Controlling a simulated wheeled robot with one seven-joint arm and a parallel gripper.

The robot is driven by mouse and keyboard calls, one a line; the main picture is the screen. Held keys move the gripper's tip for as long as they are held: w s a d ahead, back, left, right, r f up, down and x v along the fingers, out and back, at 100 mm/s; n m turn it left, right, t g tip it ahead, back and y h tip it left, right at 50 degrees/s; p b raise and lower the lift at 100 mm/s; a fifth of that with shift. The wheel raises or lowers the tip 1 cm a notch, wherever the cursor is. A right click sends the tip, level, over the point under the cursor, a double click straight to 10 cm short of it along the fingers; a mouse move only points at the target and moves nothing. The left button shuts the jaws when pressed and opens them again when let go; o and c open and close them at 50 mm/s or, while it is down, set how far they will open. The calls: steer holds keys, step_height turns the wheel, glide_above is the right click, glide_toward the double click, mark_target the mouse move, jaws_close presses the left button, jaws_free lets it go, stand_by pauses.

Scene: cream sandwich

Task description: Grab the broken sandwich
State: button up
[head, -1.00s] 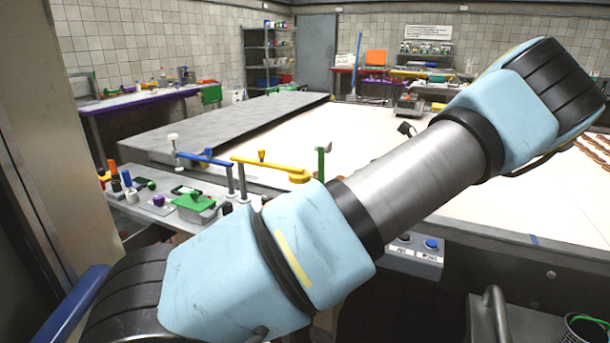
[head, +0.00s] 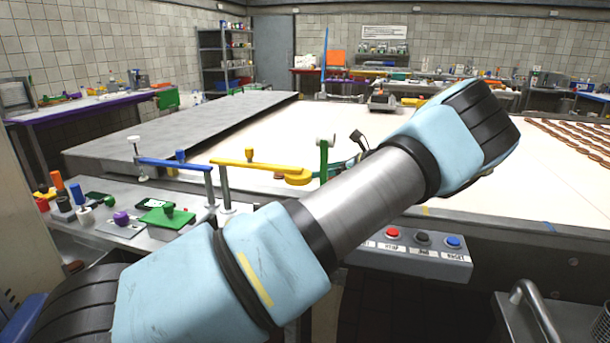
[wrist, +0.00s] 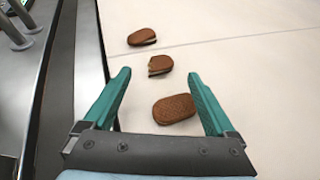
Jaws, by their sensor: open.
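The broken sandwich (wrist: 160,65) lies on the white belt in the wrist view. It is brown, with a jagged bite-like edge and pale filling showing. A whole brown sandwich (wrist: 174,108) lies nearer, between my fingers in the picture. Another sandwich (wrist: 142,37) lies farther off to the upper left. My gripper (wrist: 158,74) has two teal fingers spread wide, with nothing held. The broken sandwich shows just past the fingertips, between their lines. In the head view my arm reaches over the belt, and the gripper cannot be made out.
The wide white belt (head: 480,190) has rows of sandwiches (head: 570,138) at right. A button box (head: 415,262) sits on its front edge. Blue and yellow levers (head: 255,168) stand at left, by a bench with a green block (head: 166,215). A grey cover (head: 165,140) spans the belt's left.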

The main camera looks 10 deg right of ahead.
steer(key=p+x, duration=0.2)
steer(key=x, duration=0.3)
steer(key=shift+w+a+f, duration=0.1)
steer(key=shift+w, duration=0.1)
steer(key=shift+w+a+f, duration=0.15)
steer(key=shift+w+f, duration=0.05)
steer(key=shift+f, duration=0.05)
steer(key=shift+c, duration=0.2)
steer(key=c, duration=1.4)
